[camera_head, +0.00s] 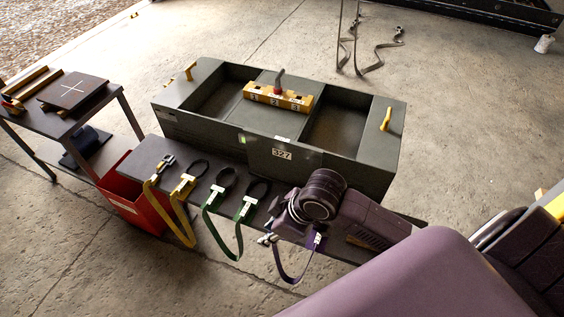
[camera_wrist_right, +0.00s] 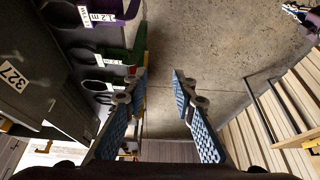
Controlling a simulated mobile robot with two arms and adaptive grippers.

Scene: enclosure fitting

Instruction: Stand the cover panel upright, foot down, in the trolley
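I cannot tell for certain which thing is the cover panel. A dark flat panel with a white cross (camera_head: 73,91) lies flat on the top of a wheel-less-looking stand (camera_head: 62,126) at the left; whether this stand is the trolley is unclear. My right gripper (camera_head: 268,238) is over the front bench edge, partly hidden by my wrist. In the right wrist view my right gripper (camera_wrist_right: 159,82) is open, its two blue-padded fingers apart with nothing between them. My left gripper is not in view.
A dark green case marked 327 (camera_head: 170,120) holds a yellow block (camera_head: 278,97). A dark bench (camera_head: 150,152) carries several looped straps with yellow, green and purple tails. A red bin (camera_head: 150,210) stands at the left. Concrete floor behind is mostly clear.

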